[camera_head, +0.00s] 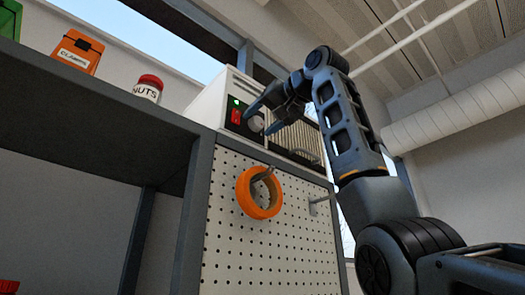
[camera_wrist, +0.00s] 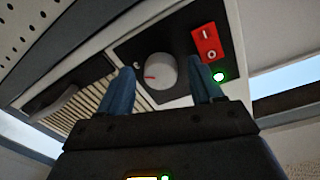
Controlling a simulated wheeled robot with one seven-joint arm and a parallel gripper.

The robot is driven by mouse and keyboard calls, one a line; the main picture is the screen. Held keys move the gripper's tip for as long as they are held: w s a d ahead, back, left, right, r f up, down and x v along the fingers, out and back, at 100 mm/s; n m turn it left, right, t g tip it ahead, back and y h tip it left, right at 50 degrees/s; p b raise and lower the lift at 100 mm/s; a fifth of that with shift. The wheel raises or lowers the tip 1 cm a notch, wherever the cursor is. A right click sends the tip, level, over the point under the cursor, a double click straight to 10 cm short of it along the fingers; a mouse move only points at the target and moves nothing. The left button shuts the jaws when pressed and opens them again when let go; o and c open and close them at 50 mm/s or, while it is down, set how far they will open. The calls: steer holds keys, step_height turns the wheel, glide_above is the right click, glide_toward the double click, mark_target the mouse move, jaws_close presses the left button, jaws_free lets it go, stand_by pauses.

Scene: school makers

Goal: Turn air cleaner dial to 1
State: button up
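The air cleaner (camera_head: 210,103) is a white box on top of a pegboard cabinet. Its dark front panel has a round white dial (camera_head: 256,123), a red switch and a green light. In the wrist view the dial (camera_wrist: 161,71) shows a red mark pointing left in the picture. My gripper (camera_head: 258,117) is open in front of the panel. In the wrist view its two fingertips (camera_wrist: 162,78) stand apart, with the dial visible between and beyond them. I cannot tell whether either finger touches the dial. The number markings are too small to read.
The red switch (camera_wrist: 206,42) and green light (camera_wrist: 218,76) sit close to one finger. A slatted grille (camera_head: 296,138) is beside the panel. An orange ring (camera_head: 243,192) hangs on the pegboard (camera_head: 285,245). A NUTS jar (camera_head: 149,88) and an orange container (camera_head: 77,52) stand on the left shelf.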

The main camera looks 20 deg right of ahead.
steer(key=c, duration=1)
